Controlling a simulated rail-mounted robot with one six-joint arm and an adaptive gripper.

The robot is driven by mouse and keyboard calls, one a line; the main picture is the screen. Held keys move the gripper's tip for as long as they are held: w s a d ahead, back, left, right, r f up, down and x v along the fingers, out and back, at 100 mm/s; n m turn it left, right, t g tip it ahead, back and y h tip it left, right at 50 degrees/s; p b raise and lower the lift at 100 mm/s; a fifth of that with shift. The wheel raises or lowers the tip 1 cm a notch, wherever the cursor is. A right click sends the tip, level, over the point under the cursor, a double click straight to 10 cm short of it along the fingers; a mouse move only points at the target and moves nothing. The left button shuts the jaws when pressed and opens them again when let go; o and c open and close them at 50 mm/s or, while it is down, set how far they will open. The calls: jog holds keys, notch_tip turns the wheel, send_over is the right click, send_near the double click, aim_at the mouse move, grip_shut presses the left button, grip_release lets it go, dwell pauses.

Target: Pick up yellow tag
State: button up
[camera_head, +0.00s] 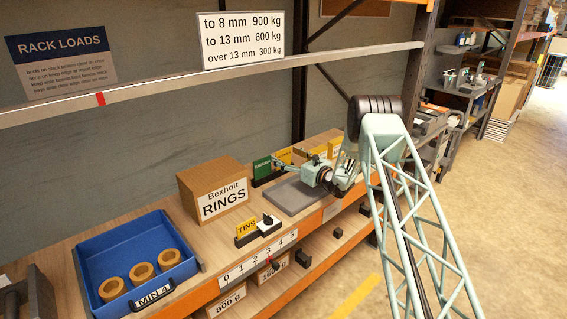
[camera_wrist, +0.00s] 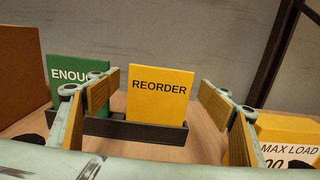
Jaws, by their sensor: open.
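A yellow tag (camera_wrist: 160,93) reading REORDER stands upright in a dark holder (camera_wrist: 135,131), beside a green tag (camera_wrist: 68,72) reading ENOUGH. In the wrist view my gripper (camera_wrist: 158,90) is open, one finger to each side of the yellow tag, with visible gaps. The left finger overlaps part of the green tag. The gripper looks to be in front of the yellow tag; the depth between them is hard to tell. In the head view the green tag (camera_head: 262,167) shows, and my gripper (camera_head: 302,165) partly covers the area beside it.
A yellow MAX LOAD block (camera_wrist: 288,133) stands right of my gripper. A RINGS box (camera_head: 215,188), a TINS tag (camera_head: 246,228) in a holder, a blue tray (camera_head: 90,251) with 3 rings, and a grey plate (camera_head: 293,196) are on the bench. A shelf beam (camera_head: 180,80) runs above.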

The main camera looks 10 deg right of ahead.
jog(key=c, duration=0.9)
jog(key=shift+r, duration=0.1)
jog(key=shift+c, duration=0.2)
notch_tip(320, 180, up, 10)
jog(key=p, duration=0.1)
dwell(0.8)
